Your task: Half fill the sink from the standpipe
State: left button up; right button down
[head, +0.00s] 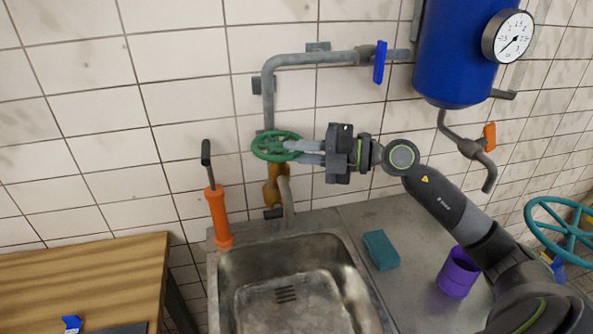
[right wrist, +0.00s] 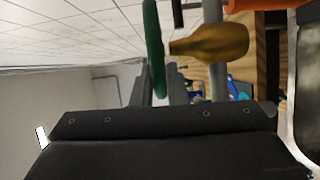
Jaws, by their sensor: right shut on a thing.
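The standpipe (head: 286,192) rises at the back of the sink, with a brass valve body under a green handwheel (head: 268,147). My right gripper (head: 290,151) comes in from the right and is shut on the near right rim of the handwheel. In the right wrist view the green wheel (right wrist: 153,45) stands edge-on between the fingers, beside the brass body (right wrist: 212,43). The sink (head: 290,300) is a grey metal basin with its slotted drain visible. I make out no clear water stream or water level. My left gripper is not in view.
An orange hand pump (head: 218,215) stands at the sink's back left corner. A teal sponge (head: 381,250) and purple cup (head: 458,272) are on the drainboard, the cup close to my right arm in the picture. A blue tank (head: 455,55) hangs above. A wooden table (head: 80,275) is left.

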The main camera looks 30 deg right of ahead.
jog(key=shift+w+d+f+n+g+y+b, duration=0.1)
jog(key=shift+w+d+n+g+y+b, duration=0.1)
jog(key=shift+n+g+y+b, duration=0.45)
jog(key=shift+w+d+f+n+g+y+b, duration=0.1)
jog(key=shift+d+n+g+y+b, duration=0.2)
jog(key=shift+g+b, duration=0.5)
jog(key=shift+w+d+r+n+g+y+b, duration=0.15)
jog(key=shift+n+g+y+b, duration=0.2)
jog(key=shift+n+g, duration=0.2)
jog(key=shift+w+r+n+g+y+b, duration=0.1)
jog(key=shift+n+g+y+b, duration=0.1)
jog(key=shift+n+g+b, duration=0.35)
jog(key=c, duration=1.5)
grip_release()
jog(key=shift+o, duration=0.2)
